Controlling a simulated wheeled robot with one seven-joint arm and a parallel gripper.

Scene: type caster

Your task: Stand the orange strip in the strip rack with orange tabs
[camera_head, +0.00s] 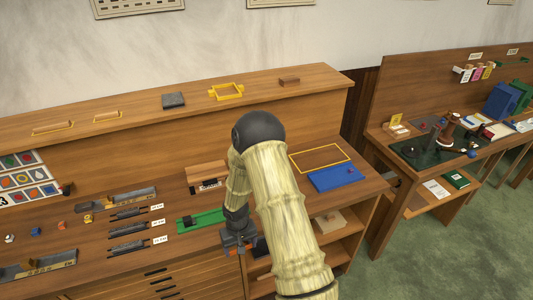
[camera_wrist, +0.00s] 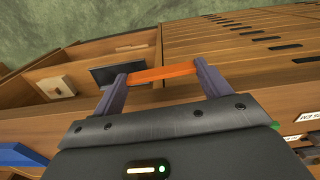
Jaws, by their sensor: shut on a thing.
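My gripper (camera_wrist: 160,80) is shut on the orange strip (camera_wrist: 162,75), which spans crosswise between its two fingers in the wrist view. In the head view my gripper (camera_head: 240,245) is low at the bench's front edge, right of the slotted drawer fronts, and the strip is hard to make out there. Three dark racks (camera_head: 130,230) with white labels lie on the bench to the left. I cannot make out orange tabs on any of them, so I cannot tell which is the strip rack.
A green tray (camera_head: 200,220) with a dark block lies close left of my gripper. A blue mat (camera_head: 336,177) and a yellow outline (camera_head: 320,158) are to the right. Open shelves (camera_head: 330,225) are below the bench. A dark panel (camera_wrist: 112,74) shows behind the strip.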

